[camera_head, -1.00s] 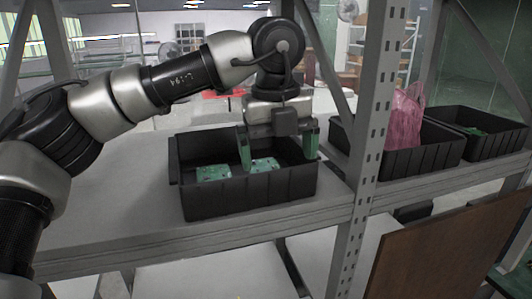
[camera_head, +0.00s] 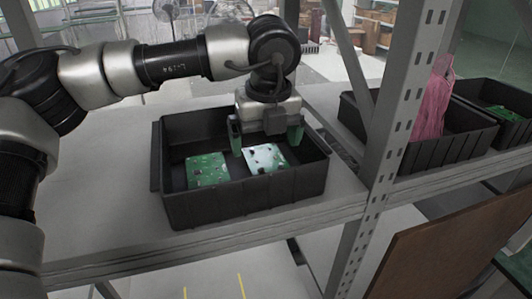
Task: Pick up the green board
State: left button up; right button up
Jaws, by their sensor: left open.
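Two green boards lie on the floor of a black bin on the shelf. One green board (camera_head: 207,170) is on the left side of the bin (camera_head: 250,207). The other green board (camera_head: 264,158) is near the middle right and looks shinier. My left gripper (camera_head: 266,143) points down into the back of the bin, with its green-tipped fingers spread wide. It is open and empty, and its fingers are either side of the right board in the picture. I cannot tell whether they touch it. My right gripper is not in view.
A grey shelf post (camera_head: 397,130) stands right of the bin. Beyond it are a black bin with a pink bag (camera_head: 433,100) and another bin with a green board (camera_head: 503,112). Bare shelf (camera_head: 100,215) lies left of the bin. A brown panel (camera_head: 450,245) is at lower right.

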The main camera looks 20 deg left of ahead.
aim_at(266, 159)
pick_arm(q)
notch_tip(266, 159, down, 3)
jog(key=shift+s+d+f+p, duration=0.1)
jog(key=shift+p, duration=0.85)
jog(key=shift+f, duration=0.35)
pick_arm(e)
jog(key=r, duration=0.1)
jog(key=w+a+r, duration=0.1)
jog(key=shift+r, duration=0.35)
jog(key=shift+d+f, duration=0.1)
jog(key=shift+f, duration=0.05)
pick_arm(q)
jog(key=c, duration=0.9)
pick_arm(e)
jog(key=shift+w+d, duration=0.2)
